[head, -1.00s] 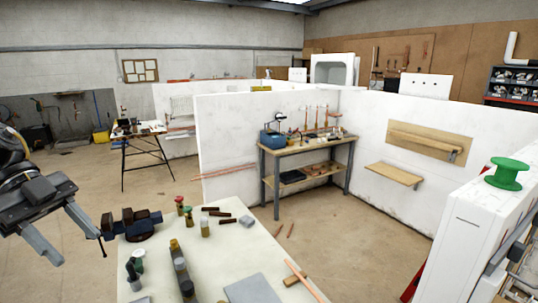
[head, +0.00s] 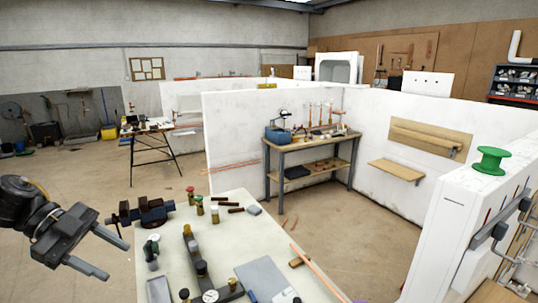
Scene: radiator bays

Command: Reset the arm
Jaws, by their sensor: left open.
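My left gripper (head: 99,257) hangs at the left of the head view, with its two fingers apart and nothing between them. It is in the air to the left of the pale workbench (head: 228,232), apart from it. My left arm enters from the left edge. My right gripper is out of the picture.
A dark blue vise (head: 146,212) sits at the bench's far left corner. A white partition (head: 232,140) stands beyond. A green spool (head: 489,160) rests on the white wall at right.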

